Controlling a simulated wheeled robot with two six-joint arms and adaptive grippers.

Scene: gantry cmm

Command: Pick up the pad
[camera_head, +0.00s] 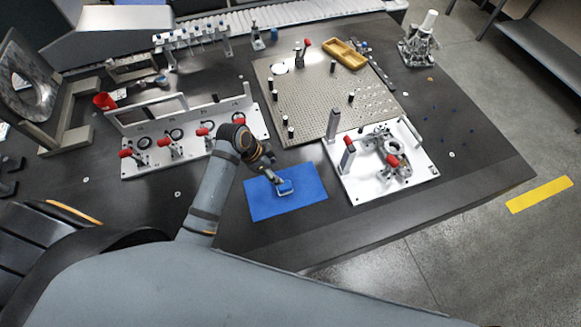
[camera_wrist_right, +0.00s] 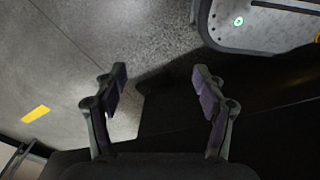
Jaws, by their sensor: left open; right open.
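A blue rectangular mat (camera_head: 307,201) lies flat on the dark table near its front edge. A small blue pad (camera_head: 285,187) with pale edges sits on the middle of the mat. My left gripper (camera_head: 277,180) points down at the pad's upper left side. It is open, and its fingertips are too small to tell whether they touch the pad. My right gripper (camera_wrist_right: 160,88) is open and empty in the right wrist view, over the floor and a dark surface. It is not seen in the head view.
Right of the mat stands a white fixture plate (camera_head: 365,191) with red-handled clamps. Behind is a perforated plate (camera_head: 310,100) with a yellow tray (camera_head: 344,54). A white clamp rack (camera_head: 150,163) stands to the left. The table's right front area is clear.

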